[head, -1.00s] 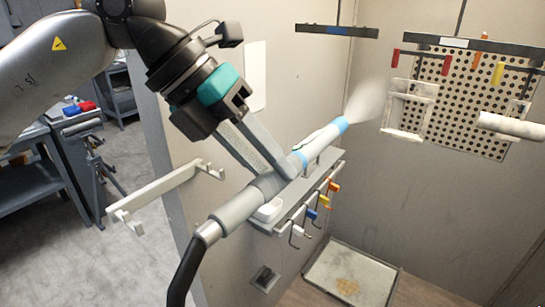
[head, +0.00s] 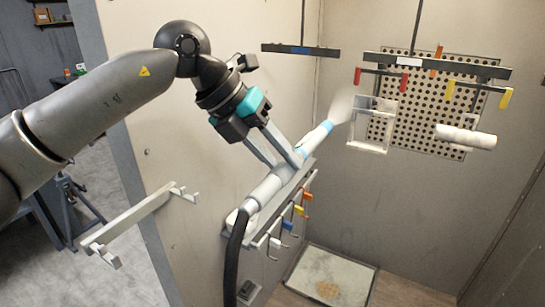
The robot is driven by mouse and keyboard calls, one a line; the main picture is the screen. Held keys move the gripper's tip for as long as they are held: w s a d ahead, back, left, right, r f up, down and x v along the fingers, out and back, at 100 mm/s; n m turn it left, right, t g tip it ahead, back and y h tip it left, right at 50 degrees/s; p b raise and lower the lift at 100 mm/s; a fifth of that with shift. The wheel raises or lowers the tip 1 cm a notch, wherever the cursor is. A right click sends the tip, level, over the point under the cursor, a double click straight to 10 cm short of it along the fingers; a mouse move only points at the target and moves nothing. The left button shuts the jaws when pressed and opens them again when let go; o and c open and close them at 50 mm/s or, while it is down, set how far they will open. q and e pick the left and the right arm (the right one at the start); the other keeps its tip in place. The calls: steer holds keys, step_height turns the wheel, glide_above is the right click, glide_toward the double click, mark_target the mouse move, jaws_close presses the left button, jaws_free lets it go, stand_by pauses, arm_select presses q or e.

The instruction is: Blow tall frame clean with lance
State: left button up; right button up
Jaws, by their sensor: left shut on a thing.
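My left gripper (head: 284,158) is shut on the lance (head: 266,190), a grey and white tube with light blue bands and a black hose at its lower end. The lance tilts up to the right, and a pale jet leaves its nozzle. The jet reaches the left side of the tall frame (head: 387,126), a whitish, open rectangular frame that hangs from a red hook in front of the perforated panel. The lance tip is apart from the frame. My right gripper is not in view.
A whitish cylinder (head: 466,137) hangs right of the frame below a dark bar (head: 436,65). A shelf (head: 290,205) with coloured hooks is on the left wall. An empty white bracket (head: 140,218) stands at the booth's edge. A floor tray (head: 331,277) lies below.

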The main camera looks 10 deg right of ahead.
arm_select(q)
steer(key=shift+d, duration=0.2)
steer(key=s+d+b, duration=0.4)
steer(key=s+d, duration=0.3)
steer(key=d, duration=0.2)
steer(key=shift+d, duration=0.35)
stand_by(0.9)
steer(key=shift+s, duration=0.1)
steer(key=shift+f, duration=0.15)
step_height(320, 180, down, 7)
steer(key=b, duration=0.7)
stand_by(0.4)
steer(key=shift+a+f, duration=0.1)
steer(key=w+a+p, duration=0.1)
steer(key=w+a, duration=0.6)
steer(key=a, duration=0.3)
steer(key=shift+w, duration=0.15)
stand_by(1.1)
